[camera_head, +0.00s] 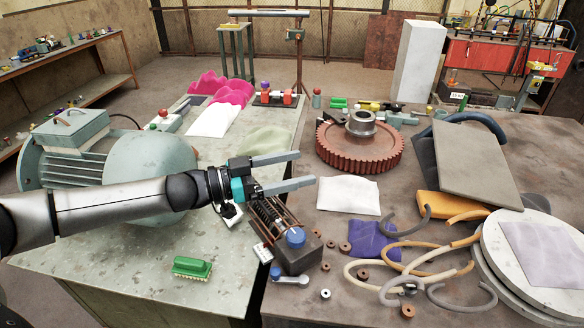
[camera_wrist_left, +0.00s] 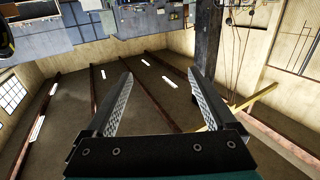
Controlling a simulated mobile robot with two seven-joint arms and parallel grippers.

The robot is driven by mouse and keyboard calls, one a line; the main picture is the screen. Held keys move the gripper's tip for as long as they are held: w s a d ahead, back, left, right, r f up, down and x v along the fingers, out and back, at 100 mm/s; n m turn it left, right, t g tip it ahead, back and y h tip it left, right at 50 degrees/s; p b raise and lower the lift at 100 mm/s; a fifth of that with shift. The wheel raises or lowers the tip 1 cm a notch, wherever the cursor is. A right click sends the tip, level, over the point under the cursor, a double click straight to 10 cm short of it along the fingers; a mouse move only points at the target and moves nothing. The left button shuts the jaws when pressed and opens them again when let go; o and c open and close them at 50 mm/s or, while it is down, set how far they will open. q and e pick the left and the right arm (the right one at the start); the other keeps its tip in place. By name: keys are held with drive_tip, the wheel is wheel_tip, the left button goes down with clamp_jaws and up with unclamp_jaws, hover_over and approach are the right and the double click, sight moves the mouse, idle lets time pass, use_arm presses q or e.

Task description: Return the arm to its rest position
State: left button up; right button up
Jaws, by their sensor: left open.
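My left arm (camera_head: 110,212) reaches in from the left over the grey-green table in the head view. Its gripper (camera_head: 292,170) points right, with the two fingers apart and nothing between them. It is above a small device with a blue knob (camera_head: 295,236) near the gap between the two tables. In the left wrist view the two fingers (camera_wrist_left: 165,105) are spread, with only the distant room showing between them. My right gripper does not show in either view.
A large grey-green motor (camera_head: 130,165) stands under and behind the arm. A red-brown gear (camera_head: 360,147), a grey panel (camera_head: 475,160), curved hoses (camera_head: 415,262) and round discs (camera_head: 540,262) crowd the right table.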

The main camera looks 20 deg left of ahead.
use_arm(q)
drive_tip(key=shift+r, duration=0.1)
idle(0.4)
drive_tip(key=s+d+f+n+y, duration=0.2)
drive_tip(key=s+d+f+y, duration=0.15)
drive_tip(key=d+f, duration=0.2)
drive_tip(key=s+d+f+n+y, duration=0.2)
drive_tip(key=d+f+y, duration=0.25)
drive_tip(key=f, duration=0.25)
drive_tip(key=s+a+f+n+g+y, duration=0.25)
drive_tip(key=s+f+g, duration=0.2)
drive_tip(key=s, duration=0.55)
drive_tip(key=s+a+f+n+g+y, duration=0.1)
drive_tip(key=s+a+f+g+y, duration=0.3)
drive_tip(key=s, duration=0.7)
wheel_tip(320, 180, down, 25)
drive_tip(key=d+g+h+b, duration=0.1)
drive_tip(key=g+b, duration=0.1)
drive_tip(key=b, duration=0.3)
drive_tip(key=s+a+f+b, duration=0.2)
drive_tip(key=s+f+b, duration=0.3)
drive_tip(key=s+f, duration=1.1)
wheel_tip(320, 180, down, 4)
drive_tip(key=shift+s+a+f+g, duration=0.1)
drive_tip(key=shift+s+a+g, duration=0.2)
drive_tip(key=shift+g, duration=0.15)
